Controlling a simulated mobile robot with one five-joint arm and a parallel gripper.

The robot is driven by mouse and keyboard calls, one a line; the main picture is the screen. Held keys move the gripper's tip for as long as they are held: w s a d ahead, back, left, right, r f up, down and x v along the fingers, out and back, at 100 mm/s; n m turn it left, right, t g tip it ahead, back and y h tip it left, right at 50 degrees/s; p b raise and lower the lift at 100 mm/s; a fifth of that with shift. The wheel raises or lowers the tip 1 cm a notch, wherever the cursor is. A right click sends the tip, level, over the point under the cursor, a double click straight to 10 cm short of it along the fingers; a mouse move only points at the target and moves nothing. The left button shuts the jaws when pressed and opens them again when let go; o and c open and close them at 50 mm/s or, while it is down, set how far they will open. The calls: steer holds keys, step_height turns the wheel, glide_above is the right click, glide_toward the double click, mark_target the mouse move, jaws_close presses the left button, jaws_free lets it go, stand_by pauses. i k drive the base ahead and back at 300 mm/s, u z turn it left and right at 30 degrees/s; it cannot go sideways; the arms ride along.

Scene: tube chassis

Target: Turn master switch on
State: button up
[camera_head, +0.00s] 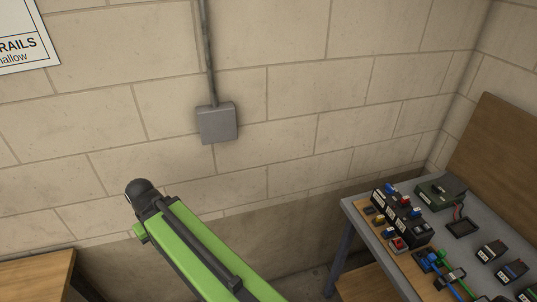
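No part in the head view can be clearly made out as the master switch. A grey box (217,123) with a conduit running up from it is fixed to the block wall. On the grey bench at the right, a row of black modules (399,212) carries small red and blue parts. A small red part (398,243) sits near the row's front end. These are too small to tell as switches. My green and black arm reaches up from the bottom middle to a dark rounded joint below and left of the box. My gripper's fingers do not show.
The grey bench (352,209) stands against the wall at the right, with a wooden board (497,155) behind it. A dark green box (440,190), cables and small black units lie on it. A wooden surface (38,276) is at the lower left. A sign (22,35) hangs upper left.

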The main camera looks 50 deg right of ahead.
mark_target(389, 190)
steer(key=z, duration=2.75)
